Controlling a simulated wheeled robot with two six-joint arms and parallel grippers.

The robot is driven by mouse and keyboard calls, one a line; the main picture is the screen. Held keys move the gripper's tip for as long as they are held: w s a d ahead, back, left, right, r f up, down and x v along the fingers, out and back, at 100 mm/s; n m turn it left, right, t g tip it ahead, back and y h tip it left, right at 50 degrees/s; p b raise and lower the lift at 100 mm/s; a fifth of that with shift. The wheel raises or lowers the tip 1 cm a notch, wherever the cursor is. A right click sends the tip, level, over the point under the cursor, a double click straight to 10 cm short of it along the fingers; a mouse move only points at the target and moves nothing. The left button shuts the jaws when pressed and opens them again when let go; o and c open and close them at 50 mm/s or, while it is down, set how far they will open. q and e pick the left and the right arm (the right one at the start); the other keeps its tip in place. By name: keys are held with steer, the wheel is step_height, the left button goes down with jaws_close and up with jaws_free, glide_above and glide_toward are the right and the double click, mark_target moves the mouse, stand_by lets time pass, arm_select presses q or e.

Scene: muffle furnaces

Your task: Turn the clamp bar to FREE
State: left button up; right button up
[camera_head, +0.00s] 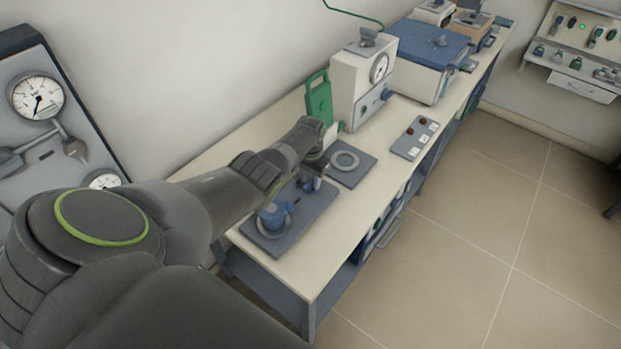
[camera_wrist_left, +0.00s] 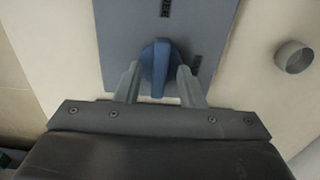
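In the left wrist view, a blue bar-shaped handle on a round blue hub (camera_wrist_left: 158,68), which looks like the clamp bar, sits on a grey plate (camera_wrist_left: 118,30). The bar runs up and down in the picture. One dark label is above it and another to its right; both are too small to read surely. My left gripper (camera_wrist_left: 158,84) has one finger on each side of the handle, with narrow gaps at most. In the head view, my left gripper (camera_head: 312,183) is low over the far end of the grey plate (camera_head: 296,232). My right gripper is not in view.
A blue fitting (camera_head: 274,214) stands on the plate's near end. A grey square plate with a ring (camera_head: 346,162) lies beyond my gripper, near a green frame (camera_head: 319,98) and a white gauge box (camera_head: 352,84). A switch panel (camera_head: 415,138) lies right. The bench front is clear.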

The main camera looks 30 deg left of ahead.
mark_target(310, 181)
arm_select(q)
steer(key=shift+r, duration=0.45)
step_height(310, 181, up, 5)
steer(key=shift+f+p, duration=0.15)
steer(key=shift+p, duration=0.75)
step_height(310, 181, up, 12)
steer(key=b, duration=0.1)
steer(key=shift+s+f, duration=0.1)
steer(key=shift+f, duration=0.1)
